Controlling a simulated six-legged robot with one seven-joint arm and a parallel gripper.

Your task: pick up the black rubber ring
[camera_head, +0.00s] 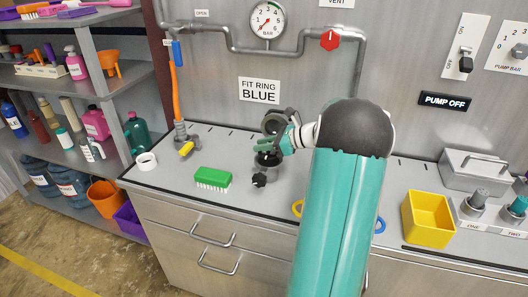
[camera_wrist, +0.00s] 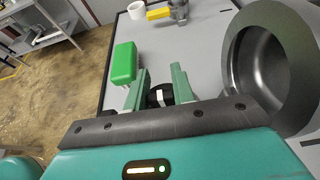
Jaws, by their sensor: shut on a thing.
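My gripper (camera_head: 268,149) reaches left over the bench to a small black fitting (camera_head: 267,160) with a black knob (camera_head: 259,180) at its front. In the wrist view my gripper's two green fingers (camera_wrist: 160,84) stand apart on either side of a dark rounded thing, which I take for the black rubber ring (camera_wrist: 153,99). The fingers are shut on it. Its full outline is hidden by the gripper body, and I cannot tell whether it is clear of the fitting. A tilted grey metal cup with a wide rim (camera_head: 275,122) stands right behind; it also shows large in the wrist view (camera_wrist: 262,60).
A green brush (camera_head: 212,178) and a white roll (camera_head: 146,161) lie on the bench to the left. A yellow ring (camera_head: 297,207) and a blue ring (camera_head: 380,225) lie partly hidden by my arm. A yellow bin (camera_head: 428,220) stands at the right. A sign (camera_head: 259,90) reads "FIT RING BLUE".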

